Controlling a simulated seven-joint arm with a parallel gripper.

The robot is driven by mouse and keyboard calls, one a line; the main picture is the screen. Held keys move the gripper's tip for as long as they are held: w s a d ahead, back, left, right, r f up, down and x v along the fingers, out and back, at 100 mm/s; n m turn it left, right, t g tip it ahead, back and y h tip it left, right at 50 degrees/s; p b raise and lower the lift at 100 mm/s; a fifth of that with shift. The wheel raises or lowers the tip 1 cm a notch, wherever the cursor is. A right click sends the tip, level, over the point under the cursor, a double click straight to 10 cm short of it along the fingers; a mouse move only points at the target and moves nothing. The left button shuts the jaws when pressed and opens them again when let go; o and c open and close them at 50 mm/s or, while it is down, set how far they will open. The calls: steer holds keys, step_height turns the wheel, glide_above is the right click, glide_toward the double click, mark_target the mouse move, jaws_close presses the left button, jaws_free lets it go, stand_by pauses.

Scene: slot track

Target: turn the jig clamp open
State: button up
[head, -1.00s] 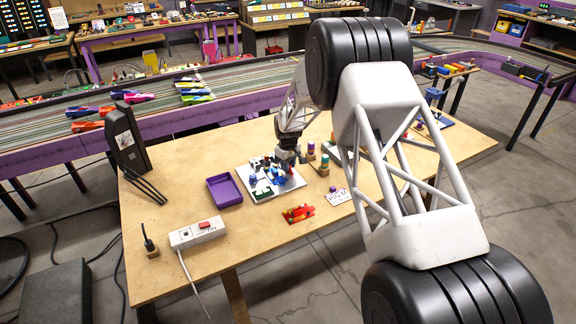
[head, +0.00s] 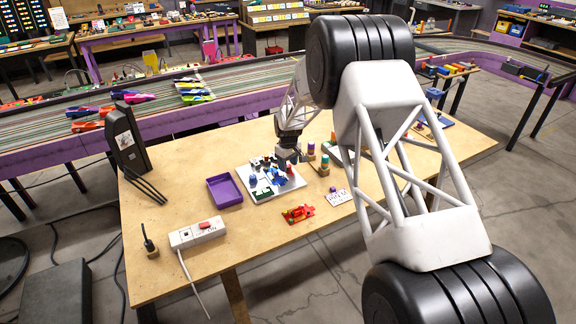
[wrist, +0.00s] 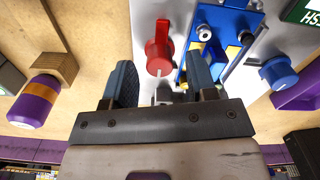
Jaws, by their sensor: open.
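The white jig board (head: 253,189) lies on the wooden table and bears a blue jig block and small parts. In the wrist view a red knob (wrist: 158,48) with a raised grip stands on the white plate, beside the blue jig block (wrist: 222,30) with yellow parts. I cannot tell for sure which part is the clamp. My gripper (wrist: 160,66) is open and empty, its fingers pointing toward the plate. The red knob shows between the fingertip directions, apart from both fingers. In the head view my gripper (head: 288,155) is over the board's back right and hides part of it.
A blue knob (wrist: 278,72) is right of the jig block. A purple tray (head: 224,191) stands left of the board. A purple-and-orange cylinder (wrist: 42,90) stands by a wooden block. A red part (head: 298,214) and power strip (head: 197,233) lie in front.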

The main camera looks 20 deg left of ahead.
mark_target(289, 165)
steer(key=shift+r, duration=3.5)
steer(key=shift+d+r, duration=0.15)
steer(key=shift+r, duration=0.05)
steer(key=s+d+r+m, duration=0.2)
steer(key=s+d+r, duration=0.2)
steer(key=d+r, duration=0.4)
steer(key=s+d+r+m, duration=0.1)
steer(key=s+d+r, duration=0.2)
steer(key=d+r, duration=0.5)
steer(key=s+d+r+m+t, duration=0.1)
steer(key=s+d+r+m, duration=0.1)
steer(key=s+d+r, duration=0.4)
steer(key=s+d+r+m, duration=0.1)
steer(key=s+d+r, duration=0.4)
steer(key=s+d, duration=0.4)
steer(key=s+d+m, duration=0.2)
steer(key=s+d, duration=0.3)
steer(key=s, duration=0.6)
steer(key=s+d+m+t, duration=0.1)
steer(key=s+d, duration=0.4)
steer(key=s, duration=0.6)
steer(key=s+d+m, duration=0.3)
steer(key=s+d, duration=0.2)
steer(key=s, duration=0.6)
steer(key=shift+s+d+t, duration=0.3)
steer(key=shift+s+d, duration=0.05)
steer(key=shift+s, duration=0.05)
